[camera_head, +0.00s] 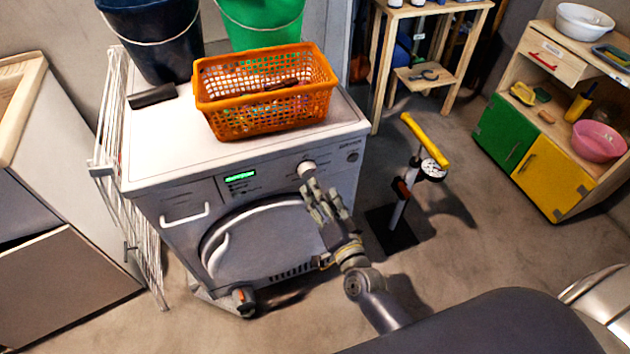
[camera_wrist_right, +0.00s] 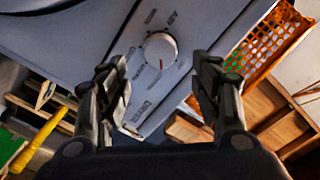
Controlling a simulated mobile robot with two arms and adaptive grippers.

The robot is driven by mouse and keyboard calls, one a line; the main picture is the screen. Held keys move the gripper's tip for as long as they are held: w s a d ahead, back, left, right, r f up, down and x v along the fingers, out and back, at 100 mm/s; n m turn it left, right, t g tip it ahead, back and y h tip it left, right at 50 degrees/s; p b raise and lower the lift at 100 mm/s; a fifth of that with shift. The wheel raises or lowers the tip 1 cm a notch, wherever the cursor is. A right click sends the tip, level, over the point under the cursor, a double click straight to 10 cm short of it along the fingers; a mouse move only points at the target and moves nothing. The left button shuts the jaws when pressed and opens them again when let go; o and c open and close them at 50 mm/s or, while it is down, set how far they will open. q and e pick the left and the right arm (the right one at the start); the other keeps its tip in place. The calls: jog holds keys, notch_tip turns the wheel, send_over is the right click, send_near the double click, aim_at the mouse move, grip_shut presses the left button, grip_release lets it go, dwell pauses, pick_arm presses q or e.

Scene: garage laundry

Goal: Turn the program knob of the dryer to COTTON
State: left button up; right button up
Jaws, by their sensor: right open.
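The dryer (camera_head: 185,185) is a white front-loader with a round door and a green lit display (camera_head: 240,176). Its white round program knob (camera_head: 306,169) is at the right of the panel. In the right wrist view the knob (camera_wrist_right: 160,49) shows a red pointer mark on its face and printed labels around it, too blurred to read surely. My right gripper (camera_head: 324,190) is open and empty, just in front of and below the knob. In the wrist view its two fingers stand apart on either side of the knob, not visibly touching it. My left gripper is not in view.
An orange basket (camera_head: 265,118), a dark bucket (camera_head: 155,50) and a green bucket (camera_head: 262,30) stand at the dryer's top. A drying rack (camera_head: 120,190) leans at its left. A stand with a yellow bar (camera_head: 425,139) is to the right. Floor shows between it and the shelf unit.

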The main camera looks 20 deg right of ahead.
jog(key=s, duration=0.5)
jog(key=shift+s, duration=0.4)
jog(key=s+f+n+g+y+p, duration=0.1)
jog(key=s+f+n+g, duration=0.3)
jog(key=f, duration=0.9)
jog(key=s+f+n+g, duration=0.2)
jog(key=s+f+g, duration=0.3)
jog(key=f, duration=0.8)
jog(key=s+d+f+n+g, duration=0.2)
jog(key=s+f, duration=0.3)
jog(key=s, duration=0.4)
jog(key=s+d+f+n+g+h, duration=0.1)
jog(key=s+f+n+g, duration=0.1)
jog(key=s+f, duration=0.4)
jog(key=s+d+f+n+g, duration=0.2)
jog(key=s+f+g, duration=0.2)
jog(key=s, duration=1)
notch_tip(320, 180, down, 2)
jog(key=shift+s+d+f+h+p, duration=0.2)
jog(key=shift+d+h+p, duration=0.15)
jog(key=shift+p, duration=0.1)
